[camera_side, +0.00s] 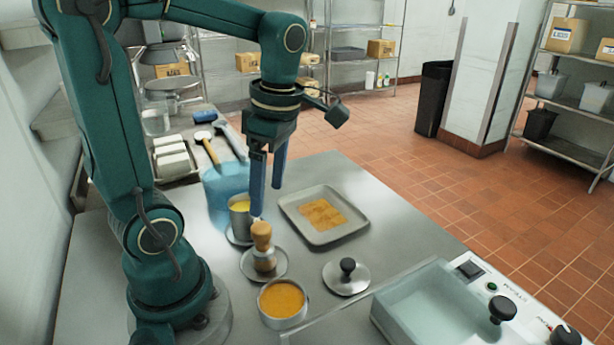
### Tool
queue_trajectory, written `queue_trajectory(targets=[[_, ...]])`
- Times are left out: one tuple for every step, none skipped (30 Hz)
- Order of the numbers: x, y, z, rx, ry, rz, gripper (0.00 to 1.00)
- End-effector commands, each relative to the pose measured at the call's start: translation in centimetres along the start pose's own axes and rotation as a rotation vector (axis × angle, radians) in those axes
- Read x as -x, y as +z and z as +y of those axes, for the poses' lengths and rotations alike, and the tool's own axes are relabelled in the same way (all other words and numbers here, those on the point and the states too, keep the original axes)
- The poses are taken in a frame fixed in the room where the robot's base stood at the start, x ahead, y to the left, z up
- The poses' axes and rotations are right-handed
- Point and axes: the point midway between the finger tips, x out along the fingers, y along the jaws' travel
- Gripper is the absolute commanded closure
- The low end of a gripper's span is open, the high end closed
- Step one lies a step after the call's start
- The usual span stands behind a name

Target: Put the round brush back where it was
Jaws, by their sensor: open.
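The round brush (262,237), with a wooden knob handle and brown bristles, stands upright on a small metal saucer (248,275). My gripper (267,201) is open and empty, with its blue fingers pointing down. In the picture, the tip of the left finger is just above the top of the brush handle, and the right finger is farther back. I cannot tell whether the finger touches the handle.
A metal cup (241,222) with yellow liquid stands behind the brush, near a translucent blue shape (222,188). A bowl of orange contents (283,302) and a black-knobbed lid (346,280) are in front. A tray (349,229) lies right; a water-filled basin (425,305) stands front right.

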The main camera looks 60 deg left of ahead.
Motion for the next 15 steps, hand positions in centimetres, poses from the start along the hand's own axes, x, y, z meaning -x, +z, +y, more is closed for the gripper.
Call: queue_trajectory(targets=[[0.2,0.1,-0.2,-0.047,0.012,-0.009,0.2],[0.2,0.2,-0.3,-0.091,0.021,-0.015,0.2],[0.3,0.5,-0.5,-0.168,0.041,-0.027,0.2],[0.4,0.7,-0.8,-0.239,0.057,-0.036,0.2],[0.5,0.9,-1.0,-0.317,0.077,-0.045,0.2],[0.6,1.1,-1.3,-0.434,0.108,-0.056,0.2],[0.6,1.4,-1.6,-0.528,0.135,-0.064,0.2],[0.7,1.6,-1.9,-0.623,0.162,-0.07,0.2],[0.8,2.0,-2.2,-0.753,0.2,-0.076,0.2],[0.9,2.2,-2.5,-0.849,0.229,-0.077,0.2],[0.9,2.4,-2.8,-0.945,0.259,-0.076,0.2],[1.0,2.7,-3.1,-1.071,0.3,-0.072,0.2],[1.1,2.9,-3.4,-1.166,0.334,-0.067,0.2],[1.1,3.1,-3.7,-1.26,0.365,-0.06,0.2],[1.2,3.4,-4.1,-1.383,0.41,-0.046,0.2]])
